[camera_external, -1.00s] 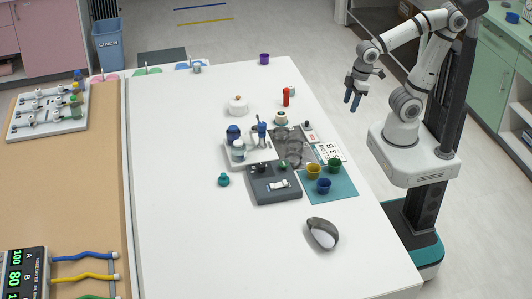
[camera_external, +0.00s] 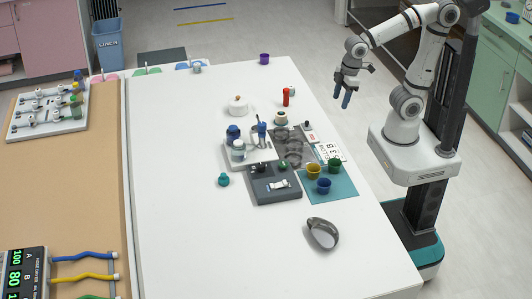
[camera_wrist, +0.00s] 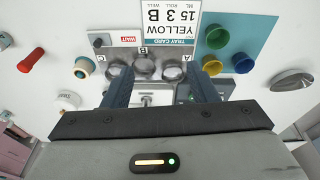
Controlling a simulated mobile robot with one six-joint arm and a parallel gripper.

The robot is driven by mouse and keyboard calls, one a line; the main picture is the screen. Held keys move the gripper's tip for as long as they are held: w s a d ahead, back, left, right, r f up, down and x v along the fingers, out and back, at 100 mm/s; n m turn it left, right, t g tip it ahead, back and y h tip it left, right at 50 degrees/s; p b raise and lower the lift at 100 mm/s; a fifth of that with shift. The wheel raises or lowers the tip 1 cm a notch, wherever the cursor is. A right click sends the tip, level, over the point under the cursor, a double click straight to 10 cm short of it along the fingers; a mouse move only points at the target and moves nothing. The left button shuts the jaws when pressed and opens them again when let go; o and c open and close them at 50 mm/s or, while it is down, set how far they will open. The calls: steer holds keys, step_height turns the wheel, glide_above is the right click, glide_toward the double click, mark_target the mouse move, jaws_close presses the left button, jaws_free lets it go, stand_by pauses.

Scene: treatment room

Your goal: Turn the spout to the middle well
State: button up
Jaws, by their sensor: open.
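My gripper (camera_external: 341,97) hangs open and empty, fingers down, above the right edge of the white table. In the wrist view, its two dark fingers (camera_wrist: 160,76) stand apart. Between and beside them show three round clear wells, marked C (camera_wrist: 118,69), B (camera_wrist: 143,64) and A (camera_wrist: 174,70); the fingers partly cover the outer ones. A small pale metal piece (camera_wrist: 147,99) shows below the wells between the fingers; I cannot tell if it is the spout. In the external view, the wells appear as a dim grey patch (camera_external: 291,148) on the table.
A tray card (camera_wrist: 170,22) lies behind the wells. Green (camera_external: 334,166), yellow (camera_external: 313,171) and blue (camera_external: 323,185) cups stand on a teal mat (camera_external: 344,190). The front tabletop is clear.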

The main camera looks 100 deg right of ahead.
steer(key=w+d+r+n+g+p, duration=0.1)
steer(key=w+d+r+n+p, duration=0.15)
steer(key=w, duration=1.15)
steer(key=n+g+p, duration=0.1)
steer(key=n+p, duration=0.2)
steer(key=n, duration=0.1)
glide_above(262, 124)
steer(key=f, duration=0.3)
steer(key=shift+s+f, duration=0.3)
steer(key=shift+f, duration=0.1)
steer(key=shift+w+d+f+n, duration=0.1)
steer(key=shift+w+f+n, duration=0.1)
steer(key=shift+w+n, duration=0.05)
steer(key=shift+w+f, duration=0.1)
steer(key=shift+f, duration=0.2)
step_height(262, 124, down, 7)
steer(key=shift+f+p, duration=0.15)
steer(key=shift+p, duration=0.6)
steer(key=shift+c, duration=0.5)
jaws_close()
